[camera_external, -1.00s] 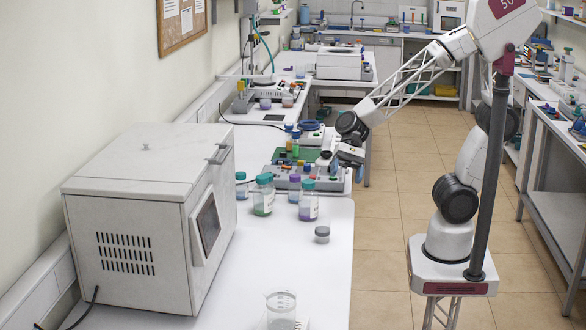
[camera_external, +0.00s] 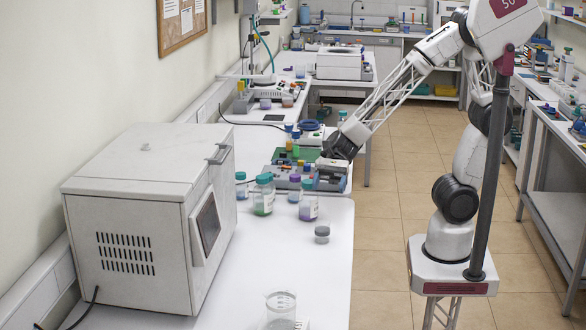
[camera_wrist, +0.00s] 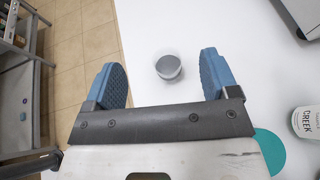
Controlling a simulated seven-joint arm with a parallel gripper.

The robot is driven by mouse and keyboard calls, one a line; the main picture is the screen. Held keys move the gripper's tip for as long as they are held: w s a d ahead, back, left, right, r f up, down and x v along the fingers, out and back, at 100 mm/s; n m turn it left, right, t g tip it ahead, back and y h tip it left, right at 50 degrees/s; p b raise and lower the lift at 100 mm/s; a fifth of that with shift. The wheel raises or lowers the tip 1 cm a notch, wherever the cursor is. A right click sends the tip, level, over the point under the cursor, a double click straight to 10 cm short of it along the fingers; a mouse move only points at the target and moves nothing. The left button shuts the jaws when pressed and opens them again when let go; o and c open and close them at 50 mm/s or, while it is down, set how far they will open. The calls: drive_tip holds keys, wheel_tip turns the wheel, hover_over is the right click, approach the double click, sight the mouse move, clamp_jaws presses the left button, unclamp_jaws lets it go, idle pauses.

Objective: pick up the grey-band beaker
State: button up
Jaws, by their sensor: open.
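The small beaker with a grey band (camera_external: 322,234) stands upright on the white bench near its right edge, in front of the teal- and purple-topped bottles. In the wrist view the beaker (camera_wrist: 168,67) shows between the two blue fingertips, seen from above and apart from both. My gripper (camera_wrist: 161,66) is open and empty. In the external view my wrist is over the far end of the bench, behind the beaker and above it; the fingers are hard to make out there.
Capped bottles (camera_external: 264,195) stand behind and left of the beaker. A large white oven (camera_external: 150,215) fills the left of the bench. A clear graduated beaker (camera_external: 281,311) stands at the front. The bench around the grey-band beaker is clear. A labelled jar (camera_wrist: 308,122) shows at the wrist view's right.

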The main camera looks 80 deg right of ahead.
approach(321, 229)
drive_tip(key=shift+f, duration=0.15)
drive_tip(key=shift+x, duration=1.2)
drive_tip(key=shift+x, duration=2.5)
drive_tip(key=c, duration=1)
